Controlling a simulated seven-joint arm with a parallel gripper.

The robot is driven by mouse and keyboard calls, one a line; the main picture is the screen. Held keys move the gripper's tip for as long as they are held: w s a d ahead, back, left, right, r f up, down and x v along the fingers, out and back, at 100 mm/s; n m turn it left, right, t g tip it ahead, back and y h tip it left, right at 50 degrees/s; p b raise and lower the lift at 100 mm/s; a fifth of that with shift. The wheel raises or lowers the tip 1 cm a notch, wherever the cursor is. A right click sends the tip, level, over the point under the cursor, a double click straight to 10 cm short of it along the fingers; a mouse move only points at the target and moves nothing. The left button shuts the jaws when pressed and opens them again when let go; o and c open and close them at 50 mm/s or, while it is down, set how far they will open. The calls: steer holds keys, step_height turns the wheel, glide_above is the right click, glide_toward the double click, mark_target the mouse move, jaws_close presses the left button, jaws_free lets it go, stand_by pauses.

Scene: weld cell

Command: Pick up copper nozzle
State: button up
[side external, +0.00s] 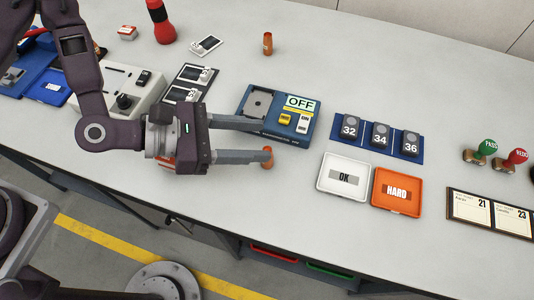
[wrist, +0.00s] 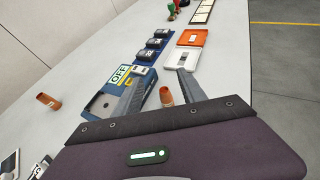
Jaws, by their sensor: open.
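A copper nozzle (side external: 267,158) stands on the white bench by the tip of my gripper's near finger, partly hidden by it in the side external view. In the wrist view this nozzle (wrist: 166,97) shows between the two fingers. My gripper (side external: 264,143) is open, low over the bench, with its fingers pointing right; it also shows in the wrist view (wrist: 160,85). I cannot tell whether a finger touches the nozzle. A second copper-coloured piece (side external: 267,44) stands apart at the back of the bench; it shows at the left in the wrist view (wrist: 48,101).
A blue box with an OFF sign (side external: 262,104) lies close beside my far finger. To the right are a numbered block rack (side external: 366,150), a white OK tray (side external: 320,183) and an orange HARD tray (side external: 377,203). Bare bench lies around the second copper piece.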

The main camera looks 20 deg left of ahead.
mark_target(269, 165)
step_height(269, 165, down, 6)
steer(key=shift+f, duration=0.2)
steer(key=x, duration=0.2)
steer(key=shift+w+d+f, duration=0.1)
steer(key=shift+d+f, duration=0.1)
steer(key=shift+f, duration=0.1)
steer(key=shift+w+d+f, duration=0.15)
steer(key=shift+d, duration=0.05)
jaws_close()
